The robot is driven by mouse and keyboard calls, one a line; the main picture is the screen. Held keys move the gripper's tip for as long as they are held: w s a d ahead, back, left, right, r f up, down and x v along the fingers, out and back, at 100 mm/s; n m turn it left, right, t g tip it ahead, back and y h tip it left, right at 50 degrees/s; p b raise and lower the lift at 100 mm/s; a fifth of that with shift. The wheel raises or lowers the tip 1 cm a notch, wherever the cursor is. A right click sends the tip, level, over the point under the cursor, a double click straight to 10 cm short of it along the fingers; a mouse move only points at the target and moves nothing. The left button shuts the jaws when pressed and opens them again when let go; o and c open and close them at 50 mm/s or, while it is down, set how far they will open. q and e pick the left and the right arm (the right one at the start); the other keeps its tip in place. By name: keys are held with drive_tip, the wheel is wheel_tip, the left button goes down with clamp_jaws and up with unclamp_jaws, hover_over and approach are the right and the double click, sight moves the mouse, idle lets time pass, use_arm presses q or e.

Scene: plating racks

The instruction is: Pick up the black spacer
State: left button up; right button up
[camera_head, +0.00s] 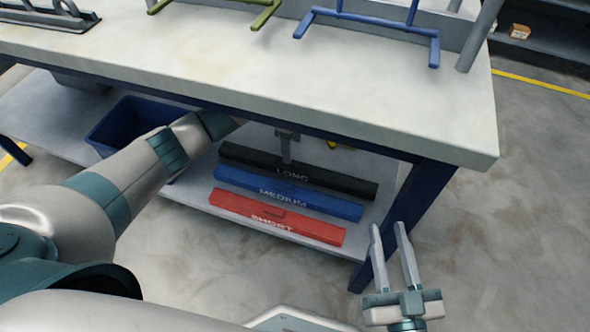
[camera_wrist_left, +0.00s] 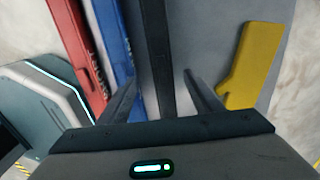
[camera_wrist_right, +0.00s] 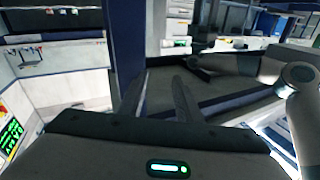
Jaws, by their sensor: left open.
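The black spacer (camera_head: 330,179), a long bar marked LONG, lies on the lower shelf behind the blue and red ones. My left gripper (camera_head: 287,160) reaches under the tabletop and is over the black spacer, pointing down. In the left wrist view the black spacer (camera_wrist_left: 153,45) runs between the two spread fingers of my left gripper (camera_wrist_left: 160,78). The gripper is open; I cannot tell how far the fingertips reach down beside the bar. My right gripper (camera_head: 388,226) is open and empty, out in front of the table's right leg.
The blue spacer (camera_head: 330,204) and red spacer (camera_head: 315,230) lie in front on the lower shelf (camera_head: 190,195). A yellow piece (camera_wrist_left: 255,60) lies behind the black one. The tabletop (camera_head: 300,85) overhangs the left arm. A blue bin (camera_head: 110,145) stands left.

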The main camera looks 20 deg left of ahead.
use_arm(q)
drive_tip(key=b, duration=0.1)
hover_over(295, 164)
drive_tip(key=f, duration=0.4)
drive_tip(key=shift+a+f, duration=0.2)
drive_tip(key=shift+a, duration=0.2)
drive_tip(key=shift+f, duration=0.35)
use_arm(e)
drive_tip(key=shift+s+a+r+t+y, duration=0.15)
drive_tip(key=shift+s+r+t, duration=0.15)
drive_tip(key=shift+r+t, duration=0.35)
drive_tip(key=shift+s+r+t+y, duration=0.2)
drive_tip(key=shift+s+r+t, duration=0.15)
drive_tip(key=shift+r, duration=0.65)
drive_tip(key=shift+s+a+r+t+y, duration=0.15)
drive_tip(key=shift+s+r+t, duration=0.1)
drive_tip(key=shift+r+t, duration=0.4)
drive_tip(key=shift+d+r, duration=0.1)
drive_tip(key=shift+r, duration=0.05)
